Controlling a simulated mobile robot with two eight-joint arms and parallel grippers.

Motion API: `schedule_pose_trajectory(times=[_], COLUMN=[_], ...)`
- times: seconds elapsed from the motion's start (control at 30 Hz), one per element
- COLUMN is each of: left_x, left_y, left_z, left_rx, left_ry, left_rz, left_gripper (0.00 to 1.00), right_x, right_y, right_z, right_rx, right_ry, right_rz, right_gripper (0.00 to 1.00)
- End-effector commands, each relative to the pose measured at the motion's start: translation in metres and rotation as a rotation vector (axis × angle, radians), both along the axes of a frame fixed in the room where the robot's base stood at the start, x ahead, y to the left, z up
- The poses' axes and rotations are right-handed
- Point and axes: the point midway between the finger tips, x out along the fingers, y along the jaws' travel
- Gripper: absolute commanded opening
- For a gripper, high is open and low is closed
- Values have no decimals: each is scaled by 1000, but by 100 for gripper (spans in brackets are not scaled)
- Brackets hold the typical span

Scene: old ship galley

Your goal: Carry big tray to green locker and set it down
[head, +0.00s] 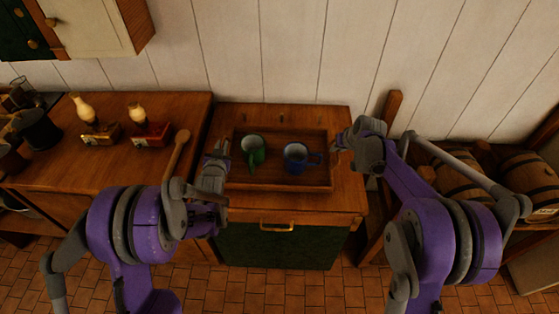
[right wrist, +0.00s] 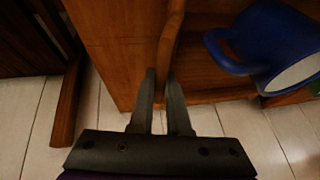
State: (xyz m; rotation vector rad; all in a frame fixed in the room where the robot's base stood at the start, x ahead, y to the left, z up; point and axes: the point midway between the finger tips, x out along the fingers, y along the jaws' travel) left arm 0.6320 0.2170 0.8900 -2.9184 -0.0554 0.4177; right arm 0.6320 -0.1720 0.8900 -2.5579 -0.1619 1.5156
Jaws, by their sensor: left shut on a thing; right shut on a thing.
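The big tray (head: 275,186), brown wood with raised sides, is over the wooden top of the green locker (head: 285,250), which has a dark green front. I cannot tell for sure whether it rests there or hangs just above. A green mug (head: 254,150) and a blue mug (head: 297,157) are in the tray. My left gripper (head: 222,158) is shut on the tray's left side. My right gripper (head: 338,152) is shut on its right side; the right wrist view shows the tray wall (right wrist: 172,38) between the fingers, with the blue mug (right wrist: 275,45) beside it.
A wooden counter (head: 60,165) adjoins on the left, with two oil lamps (head: 97,132) (head: 151,133) and a dark pot (head: 38,130). Barrels (head: 460,180) lie in a wooden rack at the right. A plank wall (head: 290,50) stands behind. Tiled floor (head: 230,290) shows in front.

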Motion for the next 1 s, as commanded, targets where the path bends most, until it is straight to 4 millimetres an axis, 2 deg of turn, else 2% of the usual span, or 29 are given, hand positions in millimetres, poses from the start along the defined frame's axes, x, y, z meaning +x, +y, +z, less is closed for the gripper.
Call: schedule_pose_trajectory(times=[0.13,0.17,0.3,0.33,0.83,1.0], left_x=[0,0,0,0,-1,-19], left_y=[0,0,0,0,0,-1], left_z=[-7,-8,-8,-8,-7,-2], left_rx=[0,0,0,0,0,0], left_ry=[-2,0,0,0,0,0], left_rz=[0,0,0,0,0,0], left_gripper=[0,16,42,45,45,45], right_x=[1,0,0,0,0,0], right_y=[0,0,0,0,0,0], right_z=[-7,-9,-8,-8,-8,-8], right_rx=[1,0,0,0,0,0], right_ry=[-1,0,0,0,0,0], right_rz=[0,0,0,0,0,0], right_gripper=[0,16,42,45,45,45])
